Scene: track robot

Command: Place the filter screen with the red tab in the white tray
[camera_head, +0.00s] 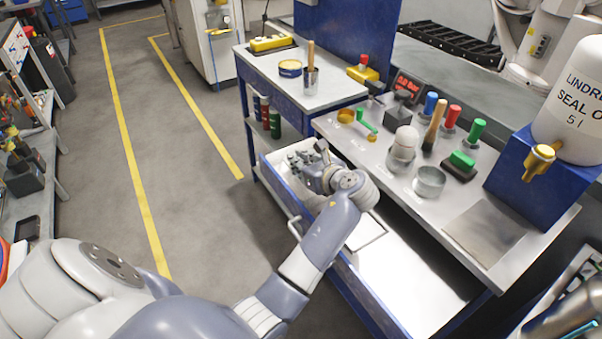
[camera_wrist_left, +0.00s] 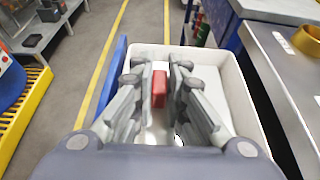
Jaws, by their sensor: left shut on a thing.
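The red tab (camera_wrist_left: 159,86) of the filter screen shows between the fingers of my left gripper (camera_wrist_left: 160,80) in the left wrist view. The gripper is shut on it. The screen itself is mostly hidden by the fingers. The white tray (camera_wrist_left: 228,82) lies below and around the fingers in that view, with its walls on both sides and at the far end. In the head view my left gripper (camera_head: 313,166) is over the white tray (camera_head: 272,163) at the cart's side, and the red tab is hidden there. My right gripper is not in view.
Dark bottles (camera_head: 270,120) stand on a shelf just beyond the tray. Open floor (camera_head: 190,190) lies to the left.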

